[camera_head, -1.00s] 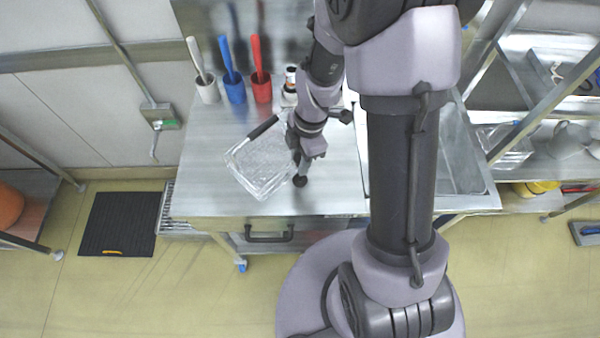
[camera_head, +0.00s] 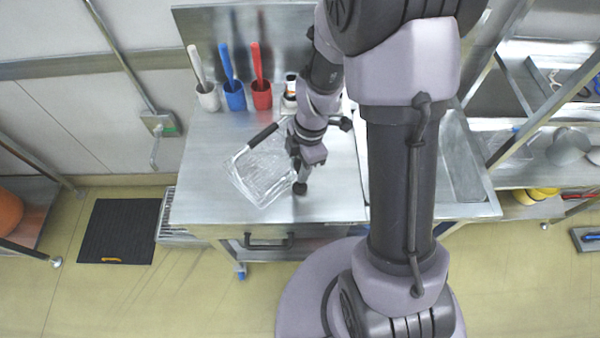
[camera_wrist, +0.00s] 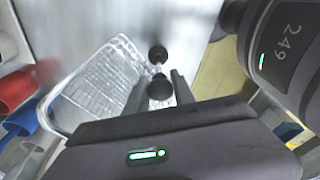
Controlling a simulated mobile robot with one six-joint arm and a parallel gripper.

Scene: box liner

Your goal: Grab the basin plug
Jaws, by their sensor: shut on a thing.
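The basin plug (camera_wrist: 160,88) is a small dark, rounded piece between the two fingers of my gripper (camera_wrist: 158,88) in the wrist view. My gripper is shut on it. A second dark round shape sits just beyond it, perhaps its reflection in the shiny steel; I cannot tell for sure. In the head view, the plug (camera_head: 300,188) shows as a black spot below my gripper (camera_head: 301,176), over the front part of the steel worktop (camera_head: 215,205). I cannot tell whether it touches the worktop.
A clear ribbed tray (camera_head: 258,178) with a dark handle lies just left of my gripper. White (camera_head: 208,98), blue (camera_head: 235,97) and red (camera_head: 262,96) holders with brushes stand at the back, beside a small jar (camera_head: 290,90). A steel sink (camera_head: 462,160) is on the right.

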